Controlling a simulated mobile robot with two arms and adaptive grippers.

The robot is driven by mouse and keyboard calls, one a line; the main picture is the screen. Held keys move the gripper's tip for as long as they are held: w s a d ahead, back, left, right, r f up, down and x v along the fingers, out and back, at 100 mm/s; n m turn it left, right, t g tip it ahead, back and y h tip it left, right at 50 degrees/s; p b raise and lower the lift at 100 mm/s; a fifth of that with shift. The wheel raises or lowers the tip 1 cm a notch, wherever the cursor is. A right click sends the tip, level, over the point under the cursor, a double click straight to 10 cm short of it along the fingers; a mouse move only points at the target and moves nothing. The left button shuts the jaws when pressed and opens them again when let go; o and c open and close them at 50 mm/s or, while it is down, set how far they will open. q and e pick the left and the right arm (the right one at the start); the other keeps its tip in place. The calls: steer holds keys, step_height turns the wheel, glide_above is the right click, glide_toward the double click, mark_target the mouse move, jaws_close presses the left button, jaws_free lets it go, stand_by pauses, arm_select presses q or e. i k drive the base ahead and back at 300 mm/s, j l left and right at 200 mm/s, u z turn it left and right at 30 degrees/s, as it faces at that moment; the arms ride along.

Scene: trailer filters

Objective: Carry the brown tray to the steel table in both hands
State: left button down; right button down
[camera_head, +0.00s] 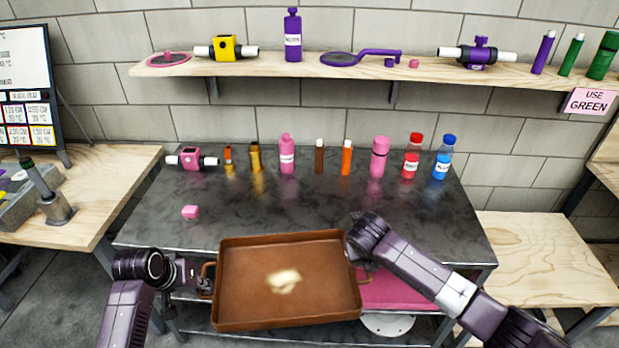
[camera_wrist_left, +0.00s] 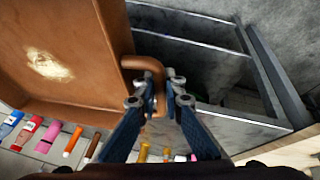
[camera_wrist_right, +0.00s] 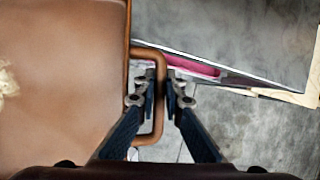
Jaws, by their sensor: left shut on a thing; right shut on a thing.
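The brown tray (camera_head: 250,300) is held in front of the steel table (camera_head: 330,215), its far edge overlapping the table's front edge in the head view. A pale patch or lump shows in the middle of the tray. My left gripper (camera_head: 203,280) is shut on the tray's left handle; in the left wrist view the fingers (camera_wrist_left: 168,88) close around the handle loop (camera_wrist_left: 141,62). My right gripper (camera_head: 360,262) is at the right handle, mostly hidden by its arm in the head view; in the right wrist view its fingers (camera_wrist_right: 167,88) are shut on that handle (camera_wrist_right: 150,54).
Pink and orange bottles, a red-capped bottle (camera_head: 411,157) and a blue-capped bottle (camera_head: 443,158) line the table's back. The table's middle is clear. A wooden shelf (camera_head: 300,66) is above; wooden tables (camera_head: 90,200) flank it.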

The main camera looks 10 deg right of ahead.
mark_target(319, 219)
steer(key=i+l, duration=0.7)
steer(key=i, duration=0.15)
